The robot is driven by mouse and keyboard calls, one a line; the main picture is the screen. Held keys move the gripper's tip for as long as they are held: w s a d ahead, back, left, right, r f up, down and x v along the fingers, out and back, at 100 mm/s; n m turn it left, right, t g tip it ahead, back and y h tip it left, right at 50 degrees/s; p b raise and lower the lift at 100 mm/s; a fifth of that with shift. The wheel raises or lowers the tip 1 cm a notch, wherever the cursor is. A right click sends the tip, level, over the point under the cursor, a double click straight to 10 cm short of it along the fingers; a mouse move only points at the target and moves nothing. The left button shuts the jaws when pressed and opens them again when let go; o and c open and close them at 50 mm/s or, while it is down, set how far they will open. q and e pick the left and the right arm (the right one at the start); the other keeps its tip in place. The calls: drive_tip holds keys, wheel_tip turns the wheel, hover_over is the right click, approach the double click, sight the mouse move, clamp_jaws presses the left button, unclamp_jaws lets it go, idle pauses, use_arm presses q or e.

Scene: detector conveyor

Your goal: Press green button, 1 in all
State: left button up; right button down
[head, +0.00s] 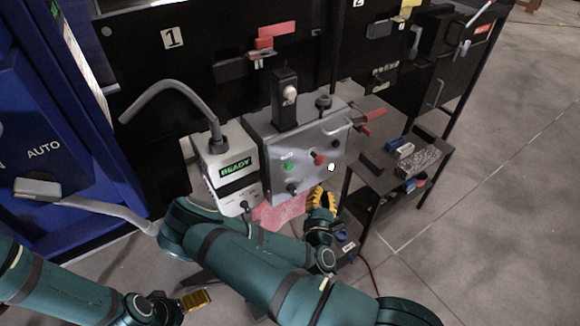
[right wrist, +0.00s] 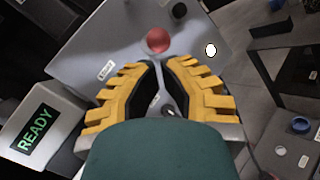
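The green button (head: 288,166) is on the sloped grey control panel (head: 275,190), left of the red button (head: 319,159). My right gripper (head: 322,199) is in front of the panel's lower right part, below and right of the green button and apart from it. In the right wrist view its yellow fingers (right wrist: 160,66) have a narrow gap between them and hold nothing. The red button (right wrist: 158,40) is beyond the fingertips there; I cannot see the green button in that view. My left gripper (head: 195,300) is low at the left, away from the panel; its opening is unclear.
A white box with a READY display (head: 236,168) and bent grey hose stands left of the panel. A black knob (head: 292,188) and a white round spot (head: 331,167) are on the panel. A small dark table (head: 400,185) with parts is at right. Open floor lies further right.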

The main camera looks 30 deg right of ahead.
sight(289, 167)
drive_tip(key=shift+w+a+y, duration=0.3)
drive_tip(key=shift+a+y, duration=0.05)
drive_tip(key=shift+y, duration=0.05)
drive_tip(key=w+b, duration=0.2)
drive_tip(key=w, duration=0.6)
drive_tip(key=shift+w+a, duration=0.35)
drive_tip(key=shift+w, duration=0.05)
drive_tip(key=shift+w+r, duration=0.1)
idle(1.2)
